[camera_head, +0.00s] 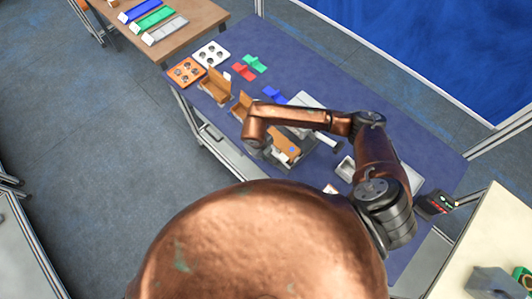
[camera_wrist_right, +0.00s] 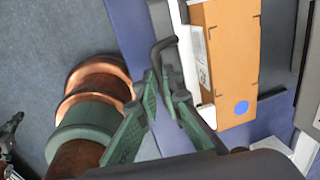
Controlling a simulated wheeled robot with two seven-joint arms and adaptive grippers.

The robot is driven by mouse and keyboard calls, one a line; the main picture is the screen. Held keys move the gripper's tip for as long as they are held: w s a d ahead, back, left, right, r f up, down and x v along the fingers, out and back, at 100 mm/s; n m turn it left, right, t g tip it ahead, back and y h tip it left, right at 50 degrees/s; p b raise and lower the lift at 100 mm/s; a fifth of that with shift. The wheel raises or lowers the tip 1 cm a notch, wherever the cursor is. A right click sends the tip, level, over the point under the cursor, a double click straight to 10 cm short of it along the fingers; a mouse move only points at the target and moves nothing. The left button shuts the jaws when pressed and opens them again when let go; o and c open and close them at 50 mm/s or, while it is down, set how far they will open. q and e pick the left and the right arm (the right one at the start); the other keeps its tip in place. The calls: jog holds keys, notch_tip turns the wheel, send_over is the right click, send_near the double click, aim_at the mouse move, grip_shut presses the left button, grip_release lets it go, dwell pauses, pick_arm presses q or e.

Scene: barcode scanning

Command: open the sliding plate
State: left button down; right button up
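My right gripper (camera_wrist_right: 161,78) reaches down at the near edge of the blue table, with its two green fingers close together at the tips. A black bent handle (camera_wrist_right: 163,44) runs from a pale plate edge (camera_wrist_right: 178,15) to between the fingertips. I cannot tell whether the fingers press on it. An orange box with a blue dot (camera_wrist_right: 228,55) lies beside the pale edge; it also shows partly behind my arm in the head view (camera_head: 287,147). In the head view, my right gripper and the handle are hidden or too small to make out. My left gripper is out of view.
On the blue table stand an orange holed tray (camera_head: 186,73), a white holed tray (camera_head: 213,54), an open brown box (camera_head: 216,88), and red (camera_head: 243,71), green (camera_head: 255,64) and blue (camera_head: 274,95) pieces. A wooden table (camera_head: 198,18) stands at the back left.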

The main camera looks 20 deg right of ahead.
jog(key=o, duration=0.5)
jog(key=shift+w, duration=0.1)
jog(key=shift+r, duration=0.1)
notch_tip(320, 180, up, 12)
jog(key=a, duration=0.2)
jog(key=shift+s+f, duration=0.2)
jog(key=shift+s, duration=0.25)
